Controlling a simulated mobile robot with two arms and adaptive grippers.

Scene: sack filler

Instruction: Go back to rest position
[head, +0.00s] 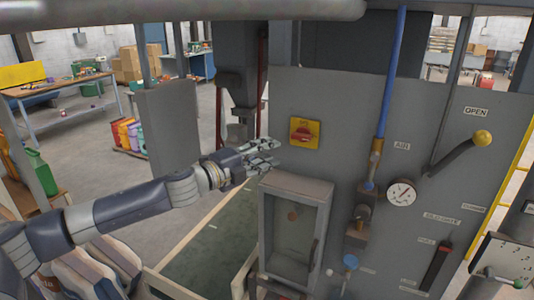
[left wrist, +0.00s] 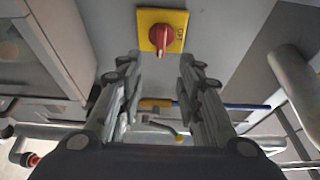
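My left arm comes in from the left, and its gripper (head: 264,155) is in the air in front of the grey machine panel (head: 345,110). It is just left of a red rotary switch on a yellow plate (head: 305,134). In the left wrist view, the two fingers of the left gripper (left wrist: 160,65) stand apart with nothing between them. The red switch (left wrist: 163,38) shows beyond the fingertips, with no finger seen touching it. My right gripper is not in view.
Below the gripper is a grey box with a windowed door (head: 295,235). A blue pipe (head: 387,80), a pressure gauge (head: 401,193) and a yellow-knobbed lever (head: 482,138) are on the panel's right. Filled sacks (head: 95,270) lie at the lower left. Open floor shows behind the arm.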

